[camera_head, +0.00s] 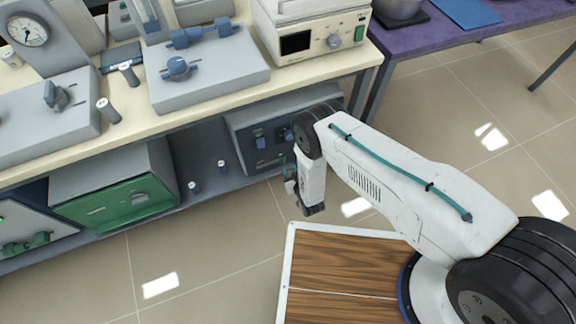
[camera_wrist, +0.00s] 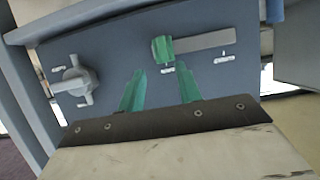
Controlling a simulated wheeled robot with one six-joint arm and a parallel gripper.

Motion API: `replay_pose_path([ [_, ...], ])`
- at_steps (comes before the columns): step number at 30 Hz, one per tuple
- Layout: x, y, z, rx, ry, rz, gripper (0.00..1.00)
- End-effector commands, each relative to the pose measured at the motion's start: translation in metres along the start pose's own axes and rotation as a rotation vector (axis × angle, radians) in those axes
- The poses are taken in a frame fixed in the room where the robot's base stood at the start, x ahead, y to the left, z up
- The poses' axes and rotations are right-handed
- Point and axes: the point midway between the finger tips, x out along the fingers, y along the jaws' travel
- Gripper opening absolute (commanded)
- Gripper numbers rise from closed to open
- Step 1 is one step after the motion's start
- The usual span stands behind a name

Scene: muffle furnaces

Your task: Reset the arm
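My arm reaches left from its base in the head view, with its end pointing down in front of the bench. My gripper (camera_head: 290,184) is small there and partly hidden by my wrist. In the wrist view my gripper (camera_wrist: 161,82) shows two green fingers spread apart, with nothing between them. Beyond the fingertips is a blue-grey panel (camera_wrist: 115,52). It carries a grey knob (camera_wrist: 74,86) at left and a green block (camera_wrist: 162,48) at the end of a grey bar. The fingers appear apart from these controls.
A grey unit (camera_head: 250,125) and a green-fronted box (camera_head: 120,200) sit under the cream bench (camera_head: 135,128). Bottles, valves and instruments stand on top. A purple table (camera_head: 420,50) is at the back right. The tiled floor (camera_head: 215,260) is clear at lower left.

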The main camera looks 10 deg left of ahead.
Motion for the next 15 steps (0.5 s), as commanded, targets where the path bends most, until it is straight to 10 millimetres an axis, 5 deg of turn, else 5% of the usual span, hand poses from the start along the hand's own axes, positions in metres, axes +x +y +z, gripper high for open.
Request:
replay_pose_path([
  [6,-0.018,0.000,0.000,0.000,0.001,-0.001,0.35],
  [15,-0.019,0.000,-0.001,0.000,0.001,-0.001,0.35],
])
